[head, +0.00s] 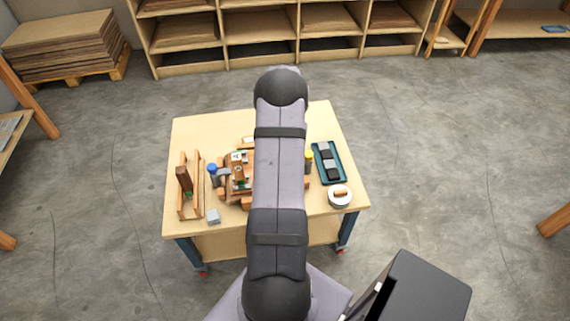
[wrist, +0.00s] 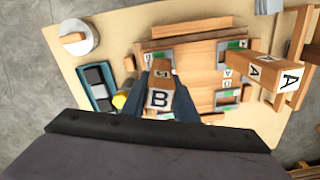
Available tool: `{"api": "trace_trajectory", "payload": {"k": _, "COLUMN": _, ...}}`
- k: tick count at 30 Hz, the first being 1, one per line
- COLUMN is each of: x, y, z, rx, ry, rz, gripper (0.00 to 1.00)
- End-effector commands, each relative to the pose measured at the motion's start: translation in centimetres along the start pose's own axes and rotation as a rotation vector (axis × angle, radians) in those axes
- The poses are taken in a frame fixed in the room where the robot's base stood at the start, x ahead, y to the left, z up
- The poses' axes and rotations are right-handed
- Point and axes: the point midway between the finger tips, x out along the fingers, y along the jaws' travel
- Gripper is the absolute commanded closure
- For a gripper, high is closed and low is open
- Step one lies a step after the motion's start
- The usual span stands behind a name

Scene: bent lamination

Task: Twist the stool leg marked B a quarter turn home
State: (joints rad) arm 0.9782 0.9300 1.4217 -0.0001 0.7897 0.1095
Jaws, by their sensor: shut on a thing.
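The wooden leg marked B (wrist: 158,99) points up at the wrist camera from the stool seat (wrist: 200,72). My gripper (wrist: 165,84) is shut on it, with a dark finger on either side. The fingers and the leg hide its foot, so I cannot tell how far it is turned in its socket. A second leg, marked A (wrist: 262,72), stands from the right of the seat, with green patches near the seat's corners. In the head view my arm covers leg B and much of the seat (head: 237,184).
A teal tray with dark and grey blocks (head: 329,163) and a white round pot (head: 340,195) lie at the right in the head view. A wooden rack (head: 190,208) stands at the left. Blue-capped (head: 212,169) and yellow-capped (wrist: 120,100) containers flank the seat.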

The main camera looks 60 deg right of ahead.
Motion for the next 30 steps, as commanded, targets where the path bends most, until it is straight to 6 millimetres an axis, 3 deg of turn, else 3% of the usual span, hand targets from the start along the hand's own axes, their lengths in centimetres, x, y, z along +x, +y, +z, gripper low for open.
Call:
{"api": "trace_trajectory", "payload": {"k": 13, "x": -0.02, "y": 0.0, "z": -0.02, "rx": 0.03, "ry": 0.0, "rz": 0.0, "gripper": 1.0}}
{"api": "trace_trajectory", "payload": {"k": 24, "x": -0.03, "y": 0.0, "z": -0.01, "rx": 0.306, "ry": 0.0, "rz": 0.0, "gripper": 1.0}}
{"api": "trace_trajectory", "payload": {"k": 30, "x": 0.02, "y": 0.0, "z": -0.02, "rx": 0.33, "ry": 0.001, "rz": 0.0, "gripper": 1.0}}
